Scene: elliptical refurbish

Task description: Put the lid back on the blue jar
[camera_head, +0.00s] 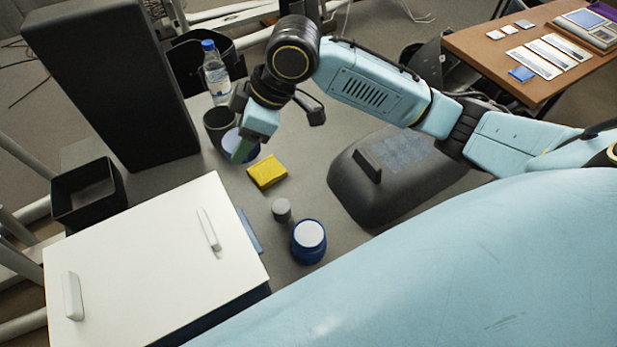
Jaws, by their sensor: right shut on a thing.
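The lid is well apart from the jar. My left gripper is not in view.
A yellow block (267,172) and a small grey cylinder (282,210) lie between gripper and jar. A black cup (216,121) and water bottle (216,80) stand behind the gripper. A dark helmet-like shell (350,200) is right, a white-topped box (140,250) left.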

